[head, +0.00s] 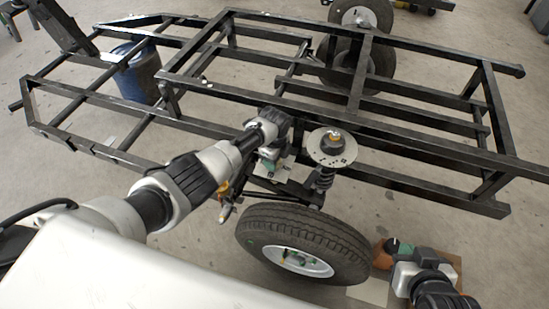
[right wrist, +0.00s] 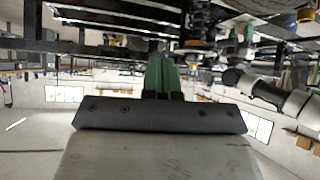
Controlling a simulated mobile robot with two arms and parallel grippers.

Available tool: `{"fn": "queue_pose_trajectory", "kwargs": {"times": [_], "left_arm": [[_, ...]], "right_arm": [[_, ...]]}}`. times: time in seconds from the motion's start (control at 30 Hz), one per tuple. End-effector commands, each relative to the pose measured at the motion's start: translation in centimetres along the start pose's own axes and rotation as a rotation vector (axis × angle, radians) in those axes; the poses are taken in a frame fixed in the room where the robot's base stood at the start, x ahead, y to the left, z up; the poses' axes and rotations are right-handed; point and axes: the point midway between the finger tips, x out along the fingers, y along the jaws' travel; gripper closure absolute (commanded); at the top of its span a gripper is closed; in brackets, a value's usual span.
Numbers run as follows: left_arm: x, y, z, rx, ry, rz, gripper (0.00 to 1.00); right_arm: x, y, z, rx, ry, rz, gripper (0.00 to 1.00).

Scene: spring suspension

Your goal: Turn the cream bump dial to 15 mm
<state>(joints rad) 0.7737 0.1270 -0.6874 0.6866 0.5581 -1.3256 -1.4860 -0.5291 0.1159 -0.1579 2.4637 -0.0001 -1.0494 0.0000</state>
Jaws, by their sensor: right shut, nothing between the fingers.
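A round cream disc (head: 345,154) with small dark marks and a dark centre sits on top of the coil spring (head: 325,178). I cannot tell whether it is the bump dial, and no scale can be read. My right gripper (head: 393,246) is at the lower right, beside the tyre, over a small orange-brown block. Its green fingers (right wrist: 160,75) are together and empty in the right wrist view. My left gripper (head: 268,152) is by the frame rail, left of the spring. Its fingertips are too small and partly hidden to tell open from shut.
A black steel frame (head: 420,150) spans the view. A tyre (head: 320,235) on a pale rim is at the near side, below the spring. A blue drum (head: 138,75) stands behind the frame at left. Concrete floor is open at right.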

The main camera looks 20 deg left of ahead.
Motion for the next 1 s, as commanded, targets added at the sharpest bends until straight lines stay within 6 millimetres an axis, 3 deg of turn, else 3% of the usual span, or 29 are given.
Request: {"fn": "queue_pose_trajectory", "kwargs": {"times": [0.3,0.33,0.5,0.87,1.0], "left_arm": [[0.1,0.1,0.1,0.0,-0.001,0.002,0.78],[0.1,0.1,0.1,0.0,-0.001,0.002,0.53],[0.0,0.0,0.1,-0.001,-0.001,0.001,0.29],[-0.3,0.0,0.0,-0.001,0.0,0.0,0.29],[-1.2,0.0,0.0,0.0,0.0,-0.001,0.29]], "right_arm": [[0.1,0.0,0.0,0.0,-0.001,-0.001,1.0],[0.1,0.0,0.1,0.0,-0.001,-0.001,1.0],[0.1,0.0,0.1,0.0,-0.002,-0.001,1.0],[-0.1,0.0,0.2,0.0,-0.016,-0.001,1.0],[-0.8,0.2,2.0,0.003,-0.134,0.004,1.0]]}}
